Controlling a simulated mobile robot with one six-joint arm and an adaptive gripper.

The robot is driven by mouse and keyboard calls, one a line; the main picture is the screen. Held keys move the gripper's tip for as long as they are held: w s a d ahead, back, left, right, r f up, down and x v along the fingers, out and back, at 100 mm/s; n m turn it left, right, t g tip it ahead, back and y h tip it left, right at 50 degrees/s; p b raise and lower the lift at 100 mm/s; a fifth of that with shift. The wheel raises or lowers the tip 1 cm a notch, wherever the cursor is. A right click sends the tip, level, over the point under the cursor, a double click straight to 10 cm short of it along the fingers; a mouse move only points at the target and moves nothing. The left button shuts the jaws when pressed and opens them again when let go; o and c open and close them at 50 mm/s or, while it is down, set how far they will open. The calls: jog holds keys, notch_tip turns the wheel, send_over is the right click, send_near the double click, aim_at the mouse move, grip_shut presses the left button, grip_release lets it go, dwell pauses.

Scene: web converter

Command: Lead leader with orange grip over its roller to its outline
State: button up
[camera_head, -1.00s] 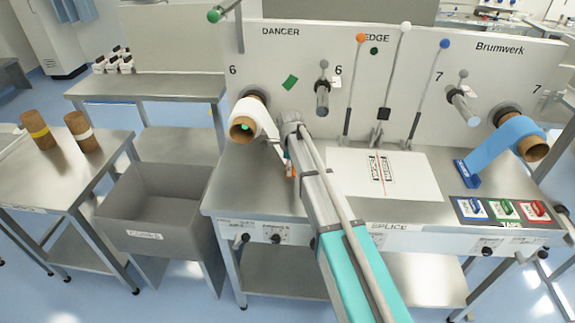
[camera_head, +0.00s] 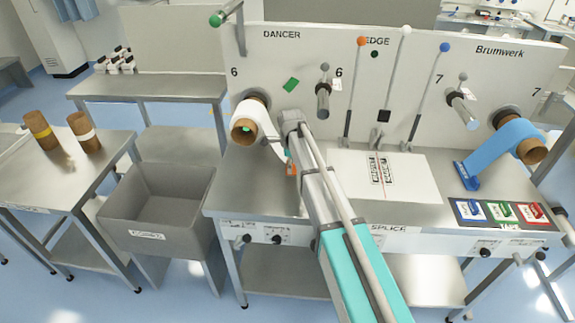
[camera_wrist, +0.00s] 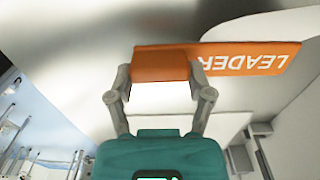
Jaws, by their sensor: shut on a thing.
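My gripper (camera_wrist: 162,85) is shut on the orange grip (camera_wrist: 165,62) of the leader, seen in the wrist view. An orange strip with the word LEADER (camera_wrist: 255,58) runs right from it. In the head view a bit of orange (camera_head: 291,168) shows beside my arm's end, just above the bench. The white web (camera_head: 266,122) comes off the roll (camera_head: 244,130) on the left spindle toward my gripper. A roller (camera_head: 323,98) sticks out of the panel to the right of that roll. The splice plate (camera_head: 387,178) with its printed outline lies right of my arm. My arm hides part of the bench.
A blue web (camera_head: 500,150) hangs from the right roll to a blue grip (camera_head: 467,175). Coloured trays (camera_head: 503,212) lie at the bench's right front. Levers (camera_head: 352,90) stand before the panel. A grey bin (camera_head: 160,208) is left of the bench.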

jog(key=shift+r+p, duration=0.4)
jog(key=shift+r, duration=0.3)
jog(key=s+d+r+p, duration=0.4)
jog(key=s+r+p, duration=0.6)
jog(key=s, duration=0.3)
jog(key=shift+s+d, duration=0.15)
jog(key=shift+d, duration=0.05)
jog(key=w+a+r+p, duration=0.2)
jog(key=w+r+p, duration=0.4)
jog(key=r+p, duration=0.2)
jog(key=w+a+r+p, duration=0.2)
jog(key=w+r+p, duration=0.5)
jog(key=r+p, duration=0.1)
jog(key=shift+w+a+r, duration=0.15)
jog(key=shift+a+r, duration=0.1)
jog(key=shift+d+r+p, duration=0.1)
jog(key=shift+d+p, duration=0.05)
jog(key=shift+p, duration=0.15)
